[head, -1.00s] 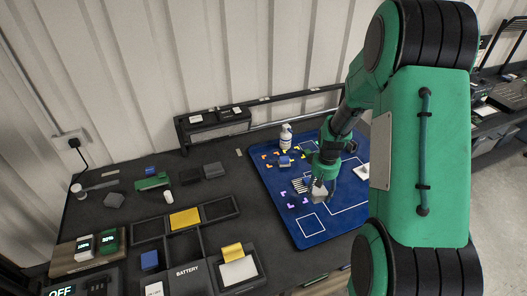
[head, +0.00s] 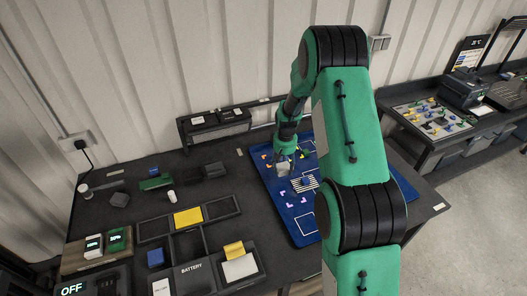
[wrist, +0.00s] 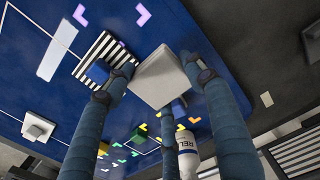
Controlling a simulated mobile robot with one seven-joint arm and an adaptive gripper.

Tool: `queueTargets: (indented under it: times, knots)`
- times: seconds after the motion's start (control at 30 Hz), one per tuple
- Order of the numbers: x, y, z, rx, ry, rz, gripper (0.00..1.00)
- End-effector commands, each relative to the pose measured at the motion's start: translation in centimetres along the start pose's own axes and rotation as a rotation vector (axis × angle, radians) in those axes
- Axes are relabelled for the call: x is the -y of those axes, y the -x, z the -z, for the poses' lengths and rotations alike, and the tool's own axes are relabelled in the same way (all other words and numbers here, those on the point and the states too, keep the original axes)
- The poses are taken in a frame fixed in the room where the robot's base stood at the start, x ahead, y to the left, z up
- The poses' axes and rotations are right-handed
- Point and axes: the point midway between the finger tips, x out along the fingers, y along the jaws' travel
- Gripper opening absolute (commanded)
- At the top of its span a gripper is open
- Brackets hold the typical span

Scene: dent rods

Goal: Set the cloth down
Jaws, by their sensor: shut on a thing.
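My gripper (head: 284,165) is shut on a folded white-grey cloth (wrist: 158,78) over the left part of the blue mat (head: 276,202). In the wrist view the cloth is a pale square block between my blue fingers. The cloth also shows under my gripper in the head view (head: 282,170). I cannot tell whether it touches the mat. A black-and-white striped patch (wrist: 86,49) with a blue block (wrist: 98,72) on it lies close beside the cloth.
A white bottle (wrist: 187,150) stands near my fingers. Coloured corner marks surround the cloth. Black trays with a yellow cloth (head: 188,217) stand left of the mat. A low black rack (head: 215,120) runs along the wall.

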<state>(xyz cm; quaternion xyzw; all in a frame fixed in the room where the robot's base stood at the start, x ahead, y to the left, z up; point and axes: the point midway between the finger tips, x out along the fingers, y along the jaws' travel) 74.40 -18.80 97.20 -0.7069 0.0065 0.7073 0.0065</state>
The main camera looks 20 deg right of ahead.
Motion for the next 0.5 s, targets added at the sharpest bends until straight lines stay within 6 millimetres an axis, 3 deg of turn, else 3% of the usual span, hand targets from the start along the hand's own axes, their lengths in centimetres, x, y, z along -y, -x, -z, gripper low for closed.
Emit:
queueTargets:
  times: [0.2,0.5]
  knots:
    - [2.4,-0.7,3.4,0.002,0.012,0.0,0.4]
    - [4.2,-1.4,5.6,0.001,0.017,0.0,0.4]
